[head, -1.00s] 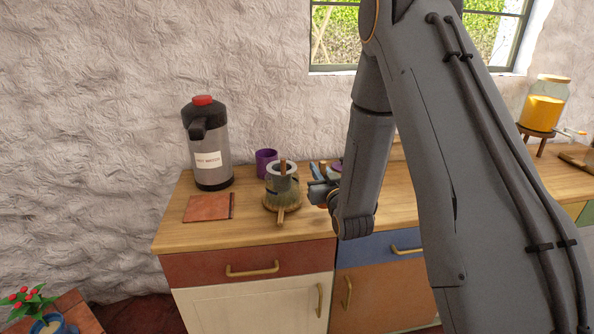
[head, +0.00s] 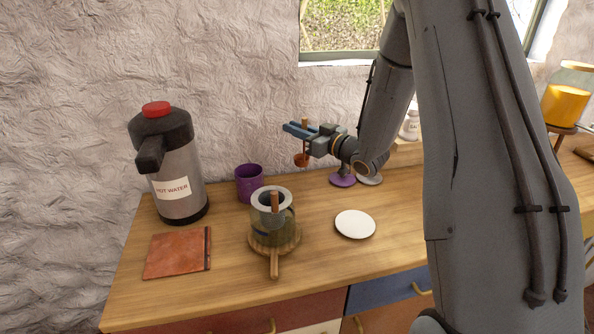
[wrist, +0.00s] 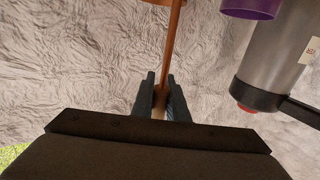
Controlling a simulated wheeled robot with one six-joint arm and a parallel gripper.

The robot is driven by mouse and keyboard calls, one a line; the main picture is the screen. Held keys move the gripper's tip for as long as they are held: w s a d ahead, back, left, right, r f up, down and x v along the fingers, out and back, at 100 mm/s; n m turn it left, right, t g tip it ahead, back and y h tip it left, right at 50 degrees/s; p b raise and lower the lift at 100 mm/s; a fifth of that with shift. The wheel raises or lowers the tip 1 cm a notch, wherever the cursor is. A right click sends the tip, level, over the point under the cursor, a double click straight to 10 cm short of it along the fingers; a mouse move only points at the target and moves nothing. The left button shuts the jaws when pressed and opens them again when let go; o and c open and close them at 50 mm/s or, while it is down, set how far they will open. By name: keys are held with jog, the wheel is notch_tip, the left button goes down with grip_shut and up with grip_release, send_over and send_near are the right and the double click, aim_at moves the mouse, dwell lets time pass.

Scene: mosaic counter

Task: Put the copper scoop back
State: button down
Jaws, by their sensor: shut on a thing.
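The copper scoop (head: 302,160) hangs upright in the head view, with its bowl down and its wooden handle up. My gripper (head: 304,132) is shut on the handle and holds the scoop above the counter, behind the glass pot and right of the purple cup. In the wrist view my gripper (wrist: 161,88) closes on the lower part of the pictured handle. The scoop's copper-coloured handle (wrist: 173,45) runs up to its bowl at the top edge, where most of the bowl is cut off.
A glass pot (head: 287,222) with a wooden handle stands on a round wooden mat. Around it are a purple cup (head: 249,184), a hot-water flask (head: 180,185), a reddish board (head: 176,254) and a white disc (head: 355,224). A purple disc (head: 342,181) lies below my wrist.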

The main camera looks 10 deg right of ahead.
aim_at(295, 161)
jog(key=shift+f+p, duration=1.15)
jog(key=shift+f, duration=3.45)
jog(key=shift+f, duration=0.15)
jog(key=c, duration=1.7)
grip_release()
jog(key=shift+s, duration=0.1)
jog(key=shift+c, duration=0.2)
